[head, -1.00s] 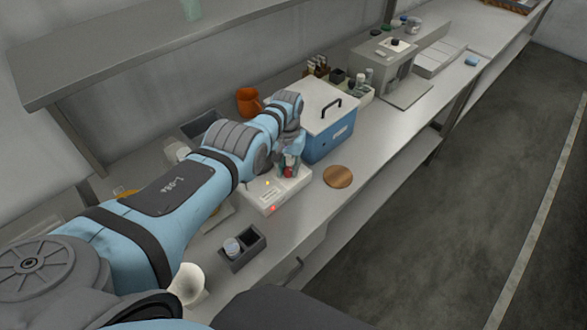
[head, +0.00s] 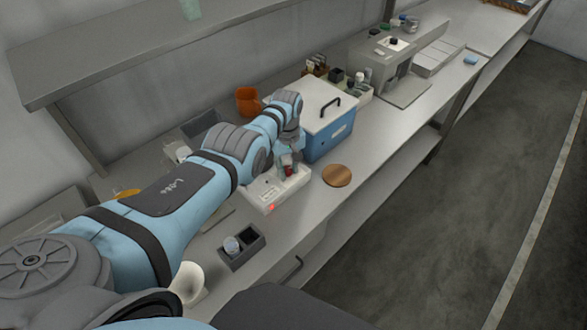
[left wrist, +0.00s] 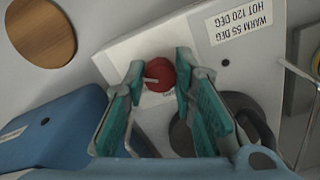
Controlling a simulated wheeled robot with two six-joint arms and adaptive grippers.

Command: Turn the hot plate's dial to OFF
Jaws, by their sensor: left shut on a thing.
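The hot plate (head: 268,196) is a white box on the bench, with a red light at its front corner. In the left wrist view its white top (left wrist: 215,35) bears a label reading "WARM 55 DEG" and "HOT 120 DEG", beside a dark dot. Its red dial (left wrist: 160,76) has a pale pointer towards the left of the picture. My left gripper (head: 288,168) is over the hot plate, and its teal fingers are shut on the dial, one on each side. The dial's OFF mark cannot be made out. My right gripper is not in view.
A blue box with a white lid (head: 328,140) stands close behind the gripper. A round wooden disc (head: 337,175) lies to the right. A dark two-part holder (head: 241,248) with a small jar is in front. An orange jug (head: 248,100) stands behind.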

